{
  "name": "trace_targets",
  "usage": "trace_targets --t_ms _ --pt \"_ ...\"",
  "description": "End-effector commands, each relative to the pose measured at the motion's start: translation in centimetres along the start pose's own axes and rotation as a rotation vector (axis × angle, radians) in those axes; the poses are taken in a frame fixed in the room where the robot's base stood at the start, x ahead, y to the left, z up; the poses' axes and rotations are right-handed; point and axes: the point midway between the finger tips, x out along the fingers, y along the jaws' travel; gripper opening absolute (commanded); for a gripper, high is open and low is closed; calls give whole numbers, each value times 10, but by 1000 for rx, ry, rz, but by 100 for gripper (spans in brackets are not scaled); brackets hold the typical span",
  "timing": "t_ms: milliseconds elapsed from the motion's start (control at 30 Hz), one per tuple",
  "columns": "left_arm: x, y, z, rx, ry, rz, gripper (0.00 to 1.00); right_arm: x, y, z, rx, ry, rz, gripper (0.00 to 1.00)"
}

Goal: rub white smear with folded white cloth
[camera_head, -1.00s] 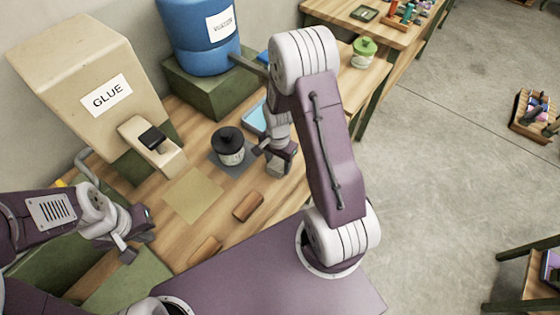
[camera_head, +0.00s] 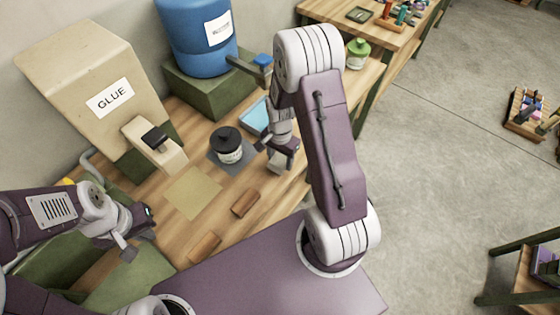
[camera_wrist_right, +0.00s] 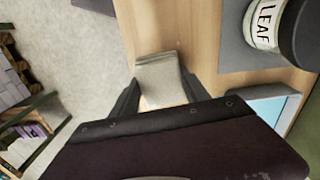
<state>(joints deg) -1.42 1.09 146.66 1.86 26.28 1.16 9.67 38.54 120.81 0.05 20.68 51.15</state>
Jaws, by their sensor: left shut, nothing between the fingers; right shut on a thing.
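My right gripper (camera_head: 276,152) is low over the right edge of the wooden bench, beside the black-lidded jar. It is shut on the folded white cloth (camera_wrist_right: 158,76), a greyish-white pad that sticks out between the fingers in the right wrist view. The cloth also shows under the gripper in the head view (camera_head: 276,167). It appears at the bench surface, but I cannot tell whether it presses on it. I cannot make out the white smear; the cloth and gripper may hide it. My left gripper (camera_head: 138,232) is shut and empty at the left, near the bench's front.
The black-lidded jar (camera_head: 227,145) stands on a grey mat (camera_head: 243,166). A light-blue tray (camera_head: 254,116) lies behind my right gripper. Brown blocks (camera_head: 245,203) and a tan sheet (camera_head: 193,192) lie in front. A glue dispenser (camera_head: 75,62) and blue barrel (camera_head: 196,45) stand behind.

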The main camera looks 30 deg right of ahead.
Motion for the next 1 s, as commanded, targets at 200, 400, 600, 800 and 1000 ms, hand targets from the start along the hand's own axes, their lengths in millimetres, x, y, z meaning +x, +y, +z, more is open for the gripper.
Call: trace_targets --t_ms 200,400,600,800,1000 --pt "-23 0 -2 0 0 0 0 -25 0 -4 -3 0 -1 16" --pt "-38 1 -4 0 0 0 0 -41 -1 -7 -6 0 0 16" --pt "-40 1 -4 0 0 0 0 -44 -1 -9 -8 0 0 16" --pt "-39 1 -4 0 0 0 0 -43 -1 -9 -8 0 0 16" --pt "-39 1 -4 0 0 0 0 -43 -1 -8 -8 0 0 16"
